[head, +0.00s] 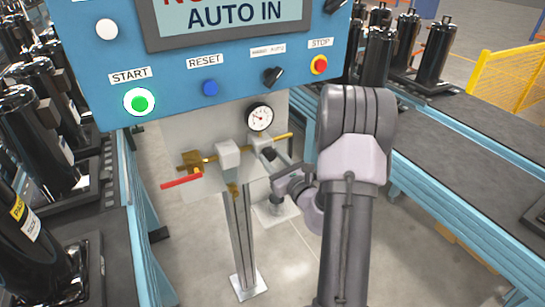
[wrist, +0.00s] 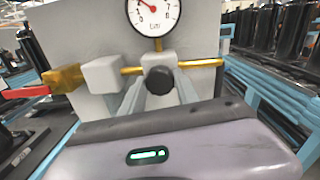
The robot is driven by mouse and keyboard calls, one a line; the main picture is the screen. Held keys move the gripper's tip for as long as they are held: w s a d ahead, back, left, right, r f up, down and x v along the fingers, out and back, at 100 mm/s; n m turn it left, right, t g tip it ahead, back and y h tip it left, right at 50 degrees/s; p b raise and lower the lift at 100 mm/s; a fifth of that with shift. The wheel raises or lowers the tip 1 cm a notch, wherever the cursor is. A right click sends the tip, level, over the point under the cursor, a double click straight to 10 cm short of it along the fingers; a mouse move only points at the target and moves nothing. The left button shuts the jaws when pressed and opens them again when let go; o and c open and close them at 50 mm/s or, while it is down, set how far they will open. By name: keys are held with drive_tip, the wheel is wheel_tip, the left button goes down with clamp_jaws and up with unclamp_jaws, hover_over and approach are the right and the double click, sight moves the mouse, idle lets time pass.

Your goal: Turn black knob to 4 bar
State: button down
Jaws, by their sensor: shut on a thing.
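The black knob (wrist: 158,80) sits on the front of a grey regulator block on a brass pipe, below a round pressure gauge (wrist: 153,12). It also shows small in the head view (head: 269,153). My gripper (wrist: 160,90) has one grey finger on each side of the knob and is shut on it. The gauge's red needle points to the upper left; its numbers are too small to read surely. The gauge also shows in the head view (head: 260,117). The knob's lower part is hidden behind my gripper body in the wrist view.
A red-handled valve (head: 182,181) and a second grey block (head: 228,153) lie left along the pipe. A blue control panel (head: 180,95) with buttons hangs above. Conveyors with black compressors flank both sides. A metal post (head: 240,245) stands below.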

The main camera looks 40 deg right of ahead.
drive_tip(key=m+p, duration=0.3)
drive_tip(key=m, duration=0.2)
drive_tip(key=shift+r, duration=0.1)
drive_tip(key=shift+m+p, duration=1)
drive_tip(key=shift+m, duration=0.9)
drive_tip(key=c, duration=0.9)
unclamp_jaws()
drive_tip(key=v, duration=1.7)
drive_tip(key=shift+s+f+b, duration=0.25)
drive_tip(key=shift+f+b, duration=0.1)
drive_tip(key=shift+b, duration=0.1)
drive_tip(key=shift+a, duration=0.1)
